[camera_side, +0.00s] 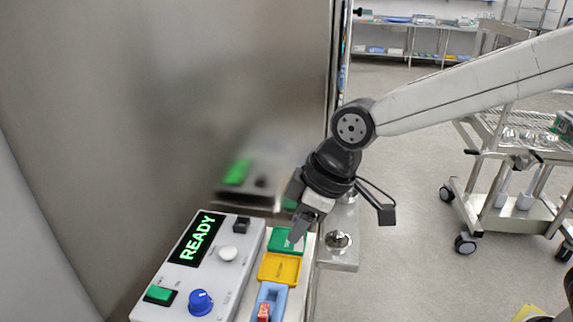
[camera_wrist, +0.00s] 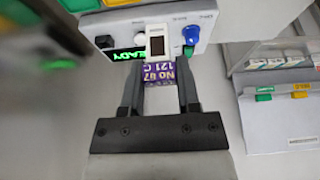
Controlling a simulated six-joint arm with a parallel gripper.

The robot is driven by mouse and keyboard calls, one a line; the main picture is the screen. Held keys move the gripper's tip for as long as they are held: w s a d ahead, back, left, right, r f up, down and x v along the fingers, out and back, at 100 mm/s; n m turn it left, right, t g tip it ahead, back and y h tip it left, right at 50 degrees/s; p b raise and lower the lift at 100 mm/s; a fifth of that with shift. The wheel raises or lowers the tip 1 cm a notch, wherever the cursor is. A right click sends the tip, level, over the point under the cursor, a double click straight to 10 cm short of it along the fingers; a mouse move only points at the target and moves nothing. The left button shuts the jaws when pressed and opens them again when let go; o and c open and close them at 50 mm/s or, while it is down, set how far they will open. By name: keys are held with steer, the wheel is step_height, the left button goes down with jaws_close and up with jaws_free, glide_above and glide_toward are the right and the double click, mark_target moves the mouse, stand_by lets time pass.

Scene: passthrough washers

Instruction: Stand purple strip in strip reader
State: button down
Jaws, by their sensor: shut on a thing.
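My gripper (camera_wrist: 158,80) is shut on the purple strip (camera_wrist: 158,73), whose purple band with white lettering lies between the fingertips in the wrist view. A white piece with a dark window extends beyond the band, seemingly part of the strip. In the side view my gripper (camera_side: 297,236) points down over the green tray (camera_side: 286,240); I cannot make out the strip there. A grey device with a lit READY display (camera_side: 198,238), apparently the strip reader, stands left of the gripper. A small black block (camera_side: 242,225) sits near its far right corner; it also shows in the wrist view (camera_wrist: 104,41).
A yellow tray (camera_side: 279,269) and a blue holder (camera_side: 269,295) with a red piece (camera_side: 264,312) lie in front of the green tray. The device carries a blue knob (camera_side: 201,302), a white button (camera_side: 228,253) and a green switch (camera_side: 160,294). A metal wall stands behind.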

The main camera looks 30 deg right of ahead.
steer(key=w+f, duration=0.2)
steer(key=w, duration=1.9)
steer(key=shift+a, duration=0.25)
steer(key=shift+f, duration=0.15)
steer(key=shift+f, duration=2.35)
steer(key=shift+f, duration=2.3)
jaws_free()
stand_by(0.4)
